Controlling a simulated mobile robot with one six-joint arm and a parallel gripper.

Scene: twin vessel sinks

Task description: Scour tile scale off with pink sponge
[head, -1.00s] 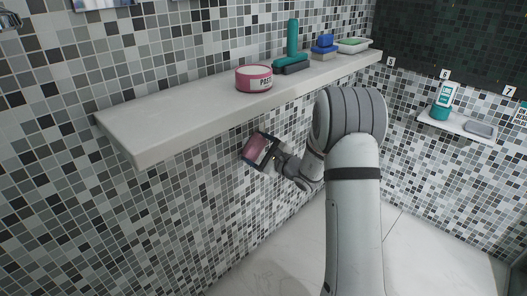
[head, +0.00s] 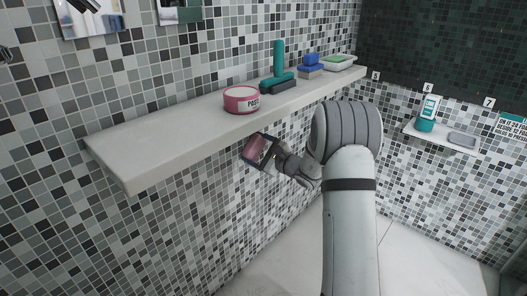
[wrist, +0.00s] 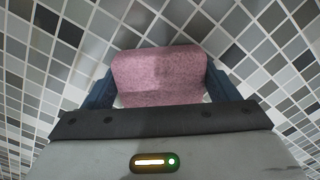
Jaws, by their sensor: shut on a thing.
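The pink sponge (wrist: 160,76) is held between the two blue fingers of my gripper (wrist: 158,92) in the wrist view. In the head view the sponge (head: 255,148) shows just below the front edge of the pale shelf, with my gripper (head: 264,151) shut on it. The mosaic tile wall (head: 190,205) in grey, white and black lies behind it. I cannot tell whether the sponge touches the tiles. No scale patch can be made out clearly on the tiles in view.
The pale shelf (head: 150,150) juts out above my gripper. It holds a pink paste tub (head: 241,99), a teal squeegee (head: 279,70), a blue sponge (head: 311,61) and a green-topped dish (head: 339,62). A smaller shelf (head: 440,138) at right carries a teal-and-white bottle (head: 428,112) and a grey block.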

